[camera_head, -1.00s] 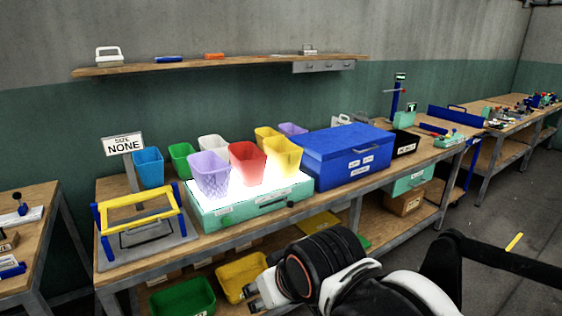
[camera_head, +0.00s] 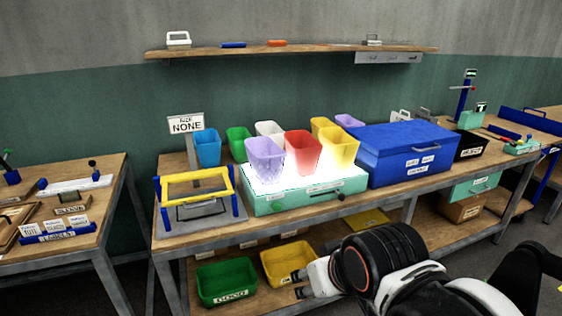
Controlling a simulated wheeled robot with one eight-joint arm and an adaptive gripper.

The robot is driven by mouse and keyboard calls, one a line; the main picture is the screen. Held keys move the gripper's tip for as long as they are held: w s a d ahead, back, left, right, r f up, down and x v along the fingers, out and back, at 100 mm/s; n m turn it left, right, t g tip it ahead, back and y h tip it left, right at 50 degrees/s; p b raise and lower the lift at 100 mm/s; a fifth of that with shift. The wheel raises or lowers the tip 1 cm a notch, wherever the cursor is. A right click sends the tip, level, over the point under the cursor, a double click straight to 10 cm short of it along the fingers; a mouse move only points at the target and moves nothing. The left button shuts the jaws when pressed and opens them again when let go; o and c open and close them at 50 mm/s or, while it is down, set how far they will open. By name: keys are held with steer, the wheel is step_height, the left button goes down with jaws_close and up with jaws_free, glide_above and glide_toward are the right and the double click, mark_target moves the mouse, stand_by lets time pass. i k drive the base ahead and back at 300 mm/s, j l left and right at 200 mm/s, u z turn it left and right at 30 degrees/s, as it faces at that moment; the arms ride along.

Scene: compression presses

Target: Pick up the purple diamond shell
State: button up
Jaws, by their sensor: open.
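A purple shell (camera_head: 264,157) with a faint diamond pattern stands upright at the left of the front row, on the bright glowing top of a mint-green box (camera_head: 272,202). A red shell (camera_head: 303,152) stands close at its right, then a yellow shell (camera_head: 340,148). A second purple shell (camera_head: 348,121) is at the back, mostly hidden; its pattern cannot be made out. My gripper (camera_head: 297,285) is open and empty, low in front of the bench's lower shelf, well below and apart from the purple shells.
A blue and yellow frame (camera_head: 196,186) stands left of the box, below a "SIZE NONE" sign (camera_head: 186,124). A large blue case (camera_head: 405,157) is at the right. Green (camera_head: 226,285) and yellow (camera_head: 288,258) bins sit below. Another bench (camera_head: 98,170) is at the left.

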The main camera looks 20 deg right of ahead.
mark_target(267, 160)
steer(key=k+l+z, duration=0.15)
steer(key=l+z, duration=0.15)
steer(key=l, duration=0.8)
steer(key=l+z, duration=0.3)
steer(key=l, duration=0.8)
steer(key=i+l+z, duration=0.1)
steer(key=l+z, duration=0.25)
steer(key=l, duration=0.75)
steer(key=u, duration=1.8)
steer(key=i+j+z, duration=0.4)
steer(key=i+j, duration=0.35)
steer(key=i, duration=0.45)
steer(key=i+j+z, duration=0.35)
steer(key=i+j, duration=0.7)
